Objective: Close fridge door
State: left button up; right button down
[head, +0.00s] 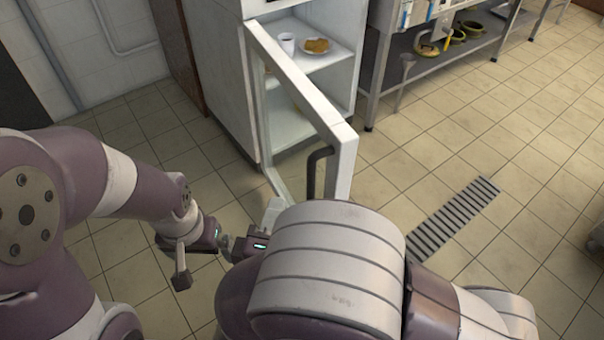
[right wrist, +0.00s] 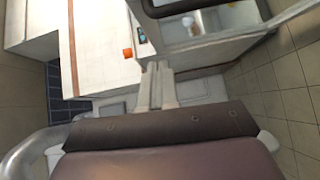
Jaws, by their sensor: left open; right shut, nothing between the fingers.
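The fridge (head: 216,75) is a white cabinet at the top middle of the head view. Its door (head: 300,91) stands wide open, swung out towards me, with a dark bar handle (head: 313,172) near its free edge. My left gripper (head: 190,258) is open and empty, left of the door and apart from it. My right gripper shows in the right wrist view (right wrist: 155,72), its fingers shut together with nothing between them. In the head view my right arm hides most of that gripper and the lower door; I cannot tell whether they touch.
Inside the fridge, a white cup (head: 287,43) and a plate of food (head: 316,46) stand on a shelf. A metal rack (head: 456,53) holding pans stands to the right. A floor drain grate (head: 453,219) lies on open tiled floor at the right.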

jog(key=w+d+b, duration=0.4)
jog(key=w, duration=0.5)
jog(key=shift+d+f+b, duration=0.2)
jog(key=shift+f+b, duration=0.05)
jog(key=shift+b, duration=0.05)
jog(key=shift+d, duration=0.1)
